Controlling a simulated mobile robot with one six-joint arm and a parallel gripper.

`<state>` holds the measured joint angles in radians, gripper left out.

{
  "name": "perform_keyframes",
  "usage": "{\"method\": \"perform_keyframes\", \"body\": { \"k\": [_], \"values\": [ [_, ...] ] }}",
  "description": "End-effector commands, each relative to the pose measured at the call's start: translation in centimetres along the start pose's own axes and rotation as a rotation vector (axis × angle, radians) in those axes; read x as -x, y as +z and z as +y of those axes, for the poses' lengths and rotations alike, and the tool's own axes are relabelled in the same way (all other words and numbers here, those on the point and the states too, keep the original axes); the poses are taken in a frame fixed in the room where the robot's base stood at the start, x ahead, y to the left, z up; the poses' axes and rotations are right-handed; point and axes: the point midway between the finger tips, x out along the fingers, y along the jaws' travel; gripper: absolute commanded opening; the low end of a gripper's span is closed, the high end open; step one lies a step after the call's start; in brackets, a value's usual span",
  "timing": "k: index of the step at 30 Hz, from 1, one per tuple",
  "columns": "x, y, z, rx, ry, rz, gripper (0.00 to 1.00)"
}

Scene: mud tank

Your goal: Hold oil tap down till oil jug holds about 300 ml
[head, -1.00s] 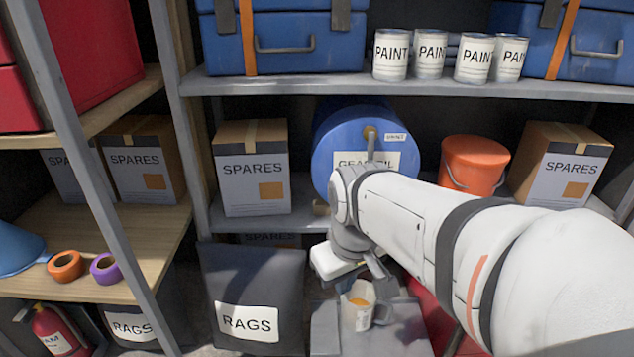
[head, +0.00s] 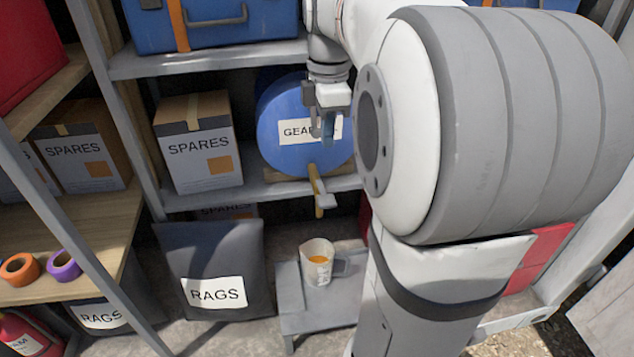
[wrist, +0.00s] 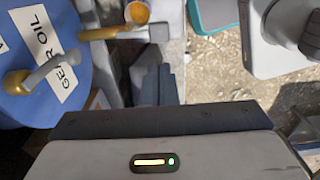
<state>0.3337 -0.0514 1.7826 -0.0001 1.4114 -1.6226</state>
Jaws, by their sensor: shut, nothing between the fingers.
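The blue gear oil drum (head: 275,150) lies on the middle shelf. Its brass tap (head: 316,180) with a pale lever (head: 327,202) sticks out low on the front. The oil jug (head: 318,273) stands upright below the tap, with orange oil inside; its marks are too small to read. The wrist view shows the tap (wrist: 98,34), its lever (wrist: 130,32) and the jug's mouth (wrist: 138,12). My gripper (head: 327,138) is shut and empty in front of the drum label, above and apart from the tap. No oil stream is visible.
The jug rests on a grey stand (head: 290,310) beside a dark RAGS bag (head: 215,260). A SPARES box (head: 198,150) stands left of the drum. A second brass fitting with a grey lever (wrist: 45,72) shows on the drum in the wrist view. My arm hides the right side.

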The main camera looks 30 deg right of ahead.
Motion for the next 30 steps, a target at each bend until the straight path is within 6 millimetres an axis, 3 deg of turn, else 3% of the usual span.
{"method": "perform_keyframes", "body": {
  "k": [8,21,30],
  "values": [
    [-1.6,-0.1,0.0,0.000,-0.002,0.000,0.00],
    [-10.6,-0.1,-0.1,0.000,-0.004,0.000,0.00],
    [-13.8,-0.1,0.0,0.001,-0.001,0.000,0.00]
  ]
}}
